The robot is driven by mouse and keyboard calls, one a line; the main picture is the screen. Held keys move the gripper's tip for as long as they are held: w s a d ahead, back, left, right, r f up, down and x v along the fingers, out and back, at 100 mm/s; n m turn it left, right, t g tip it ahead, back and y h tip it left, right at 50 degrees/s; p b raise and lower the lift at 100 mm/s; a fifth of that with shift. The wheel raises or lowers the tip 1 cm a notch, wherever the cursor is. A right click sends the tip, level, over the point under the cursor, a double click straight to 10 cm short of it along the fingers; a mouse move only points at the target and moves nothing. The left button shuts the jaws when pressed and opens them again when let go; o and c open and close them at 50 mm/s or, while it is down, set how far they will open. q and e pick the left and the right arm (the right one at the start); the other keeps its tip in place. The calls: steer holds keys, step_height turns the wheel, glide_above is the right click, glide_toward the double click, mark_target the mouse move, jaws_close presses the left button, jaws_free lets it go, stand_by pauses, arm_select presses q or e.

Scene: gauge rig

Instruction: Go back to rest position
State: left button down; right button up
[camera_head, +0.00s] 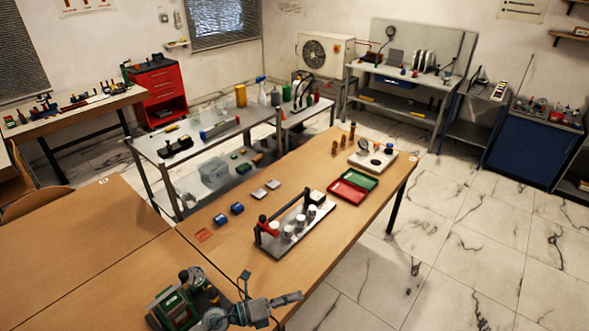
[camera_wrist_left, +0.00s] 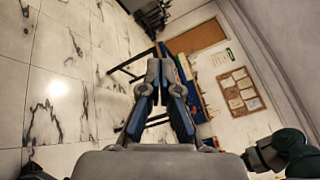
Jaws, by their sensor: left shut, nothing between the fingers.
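My left gripper (camera_head: 291,298) is low in the head view, near the front edge of the wooden table (camera_head: 160,283). It is shut and empty. In the left wrist view its two fingers (camera_wrist_left: 161,68) meet at the tips, with nothing between them. The gauge rig (camera_head: 290,232), a grey base with an upright bar, a red part and several white cylinders, stands on the table beyond the gripper, apart from it. My right gripper is in neither view.
Red and green trays (camera_head: 352,187) and a white board with a round gauge (camera_head: 372,157) lie farther back on the table. Blue blocks (camera_head: 228,213) sit to the rig's left. A grey cart (camera_head: 205,139) stands behind the table. Marble-tiled floor (camera_head: 440,250) is clear at right.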

arm_select(q)
steer(key=w+a+r+n+t+y, duration=0.25)
steer(key=a+n+t+y, duration=0.9)
steer(key=n, duration=0.95)
steer(key=s+a+f+n+g+y, duration=0.3)
steer(key=s+a+f+n, duration=0.15)
steer(key=f+n, duration=0.2)
steer(key=s+a+f+n+g+y, duration=0.25)
steer(key=a+f+n+y, duration=0.2)
steer(key=f, duration=0.25)
steer(key=s+f+n+g+h, duration=0.15)
steer(key=s+f+g, duration=0.3)
steer(key=s, duration=0.55)
steer(key=s+f+n+g+h, duration=0.1)
steer(key=s+f+n+g, duration=0.3)
steer(key=s, duration=0.6)
step_height(320, 180, down, 29)
steer(key=s+m+g, duration=0.2)
steer(key=s, duration=0.1)
steer(key=s+a+f, duration=0.1)
steer(key=s+f, duration=0.6)
steer(key=s, duration=0.1)
steer(key=s+a+f, duration=0.2)
steer(key=s+f, duration=0.5)
steer(key=s, duration=0.1)
steer(key=shift+s+a+f+g, duration=0.25)
steer(key=shift+f+g, duration=0.1)
